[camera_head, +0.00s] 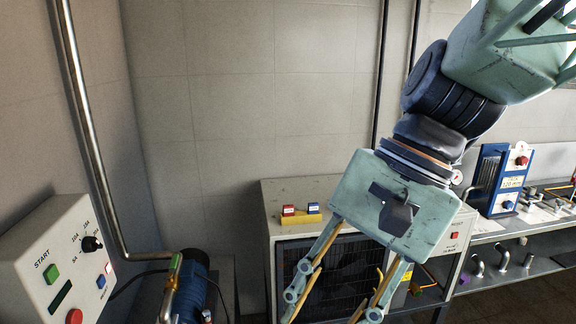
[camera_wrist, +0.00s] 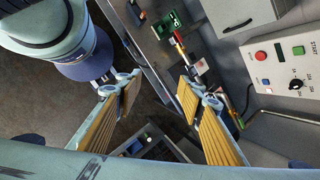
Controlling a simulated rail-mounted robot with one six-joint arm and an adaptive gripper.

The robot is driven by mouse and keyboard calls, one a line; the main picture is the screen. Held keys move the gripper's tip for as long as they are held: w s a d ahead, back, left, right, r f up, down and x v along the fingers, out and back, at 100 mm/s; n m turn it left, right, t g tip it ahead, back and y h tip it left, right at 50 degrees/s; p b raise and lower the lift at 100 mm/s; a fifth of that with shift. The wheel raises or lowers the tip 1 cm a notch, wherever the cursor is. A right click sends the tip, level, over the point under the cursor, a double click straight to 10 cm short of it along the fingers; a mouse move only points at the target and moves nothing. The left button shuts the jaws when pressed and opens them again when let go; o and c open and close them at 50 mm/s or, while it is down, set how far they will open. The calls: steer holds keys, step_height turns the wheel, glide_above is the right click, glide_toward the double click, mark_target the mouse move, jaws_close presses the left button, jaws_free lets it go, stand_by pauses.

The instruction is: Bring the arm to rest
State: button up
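My gripper (camera_head: 328,312) hangs from the upper right in the head view, its two long fingers spread apart and pointing down and left. It is in front of a beige cabinet (camera_head: 272,190) with a dark grille. The fingertips are at or past the bottom edge of that view. In the wrist view the open gripper (camera_wrist: 160,95) shows yellow pads on both fingers and nothing held between them. Floor and equipment below show through the gap.
A START control box (camera_head: 60,270) and blue motor (camera_head: 195,287) stand at left; the box also shows in the wrist view (camera_wrist: 285,60). Red and blue blocks on a yellow base (camera_head: 300,217) top the cabinet. A bench (camera_head: 520,222) with a blue unit (camera_head: 500,182) is at right.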

steer(key=s+d+n+t+h+b, duration=0.1)
steer(key=s+d+n+t+h, duration=0.1)
steer(key=d, duration=0.6)
steer(key=s+d+n+t+h+b, duration=0.2)
steer(key=s+d+n+t, duration=0.1)
steer(key=d, duration=0.6)
steer(key=shift+s+f+n+h+b, duration=0.3)
steer(key=shift+f+n+h, duration=0.1)
steer(key=shift+n, duration=0.1)
steer(key=shift+a, duration=0.1)
steer(key=shift+c, duration=0.4)
stand_by(1.0)
